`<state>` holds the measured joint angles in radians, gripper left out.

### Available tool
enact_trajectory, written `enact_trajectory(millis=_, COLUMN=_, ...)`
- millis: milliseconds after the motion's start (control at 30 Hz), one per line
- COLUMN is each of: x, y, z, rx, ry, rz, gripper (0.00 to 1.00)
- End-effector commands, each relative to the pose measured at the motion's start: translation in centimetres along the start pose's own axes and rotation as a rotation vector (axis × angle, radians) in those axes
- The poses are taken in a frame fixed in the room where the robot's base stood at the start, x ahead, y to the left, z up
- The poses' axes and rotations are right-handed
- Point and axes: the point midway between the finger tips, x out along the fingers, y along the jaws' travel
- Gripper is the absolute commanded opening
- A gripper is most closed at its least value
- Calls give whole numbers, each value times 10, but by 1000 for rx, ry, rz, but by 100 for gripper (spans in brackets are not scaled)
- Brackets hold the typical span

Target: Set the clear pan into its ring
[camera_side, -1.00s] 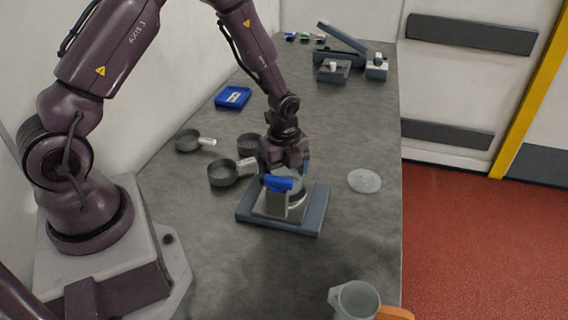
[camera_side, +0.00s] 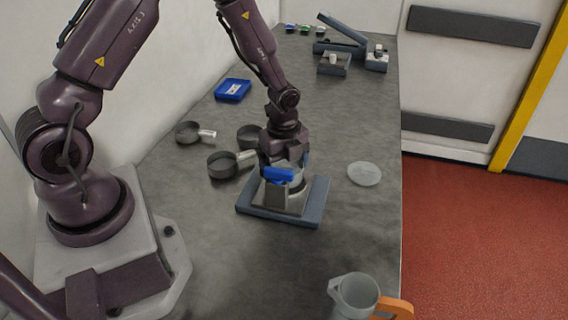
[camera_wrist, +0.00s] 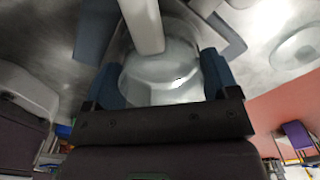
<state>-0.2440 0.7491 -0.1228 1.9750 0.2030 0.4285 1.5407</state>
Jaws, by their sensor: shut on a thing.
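My gripper (camera_side: 287,162) is over the blue-grey stand (camera_side: 315,208), pointing down. In the wrist view its two blue fingers (camera_wrist: 165,78) are shut on the opposite sides of the clear pan (camera_wrist: 165,72), a round translucent dish. A pale bar (camera_wrist: 143,22) reaches over the pan in the wrist view. The ring is largely hidden below the pan, so I cannot tell whether the pan is seated.
A clear round disc (camera_side: 364,173) lies to the right of the stand. Dark handled pans (camera_side: 222,165) lie to the left, with a blue tray (camera_side: 233,89) behind. A jug (camera_side: 354,296) stands at the front right. Grey equipment (camera_side: 345,52) is at the back.

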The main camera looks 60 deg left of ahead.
Motion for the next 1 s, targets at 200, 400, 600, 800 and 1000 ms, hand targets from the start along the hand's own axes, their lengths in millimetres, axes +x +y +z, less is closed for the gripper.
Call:
enact_trajectory(millis=200, x=4, y=0, z=0, rx=-1, ry=0, rz=1, gripper=52)
enact_trajectory(millis=400, x=6, y=0, z=0, rx=-1, ry=0, rz=-1, gripper=52)
enact_trajectory(millis=600, x=6, y=0, z=0, rx=-1, ry=0, rz=-1, gripper=52)
enact_trajectory(millis=800, x=8, y=0, z=0, rx=-1, ry=0, rz=-1, gripper=52)
enact_trajectory(millis=1000, x=10, y=0, z=0, rx=0, ry=0, rz=0, gripper=52)
